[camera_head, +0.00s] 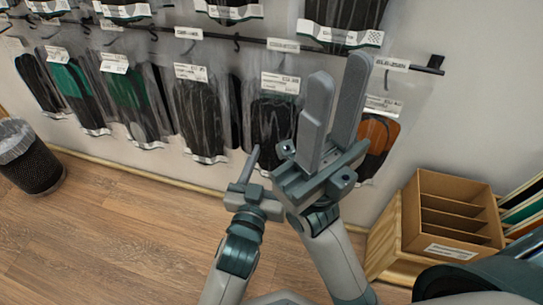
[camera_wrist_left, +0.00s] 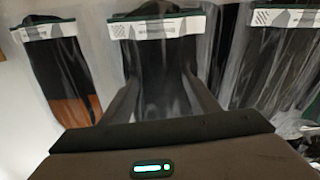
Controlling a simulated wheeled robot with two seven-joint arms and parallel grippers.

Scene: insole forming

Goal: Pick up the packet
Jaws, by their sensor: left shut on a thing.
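Clear packets with black insoles hang in a row on wall hooks. A black-insole packet (camera_head: 270,112) hangs left of the orange-insole packet (camera_head: 382,135) in the head view. My left gripper (camera_head: 255,152) is at the lower part of this black packet, shut on it. In the left wrist view, the same packet (camera_wrist_left: 163,60) is in the middle, with a white strip on top, and the two fingers close in on it from both sides. My right gripper (camera_head: 340,72) is nearer the head camera, pointing up, its two fingers apart with nothing between them.
Other packets (camera_head: 199,115) hang close to the left, with another row above on a dark rail (camera_head: 262,40). A cardboard box with compartments (camera_head: 455,230) stands at the right on wood. A dark bin (camera_head: 30,165) is at the far left. The wooden floor between is clear.

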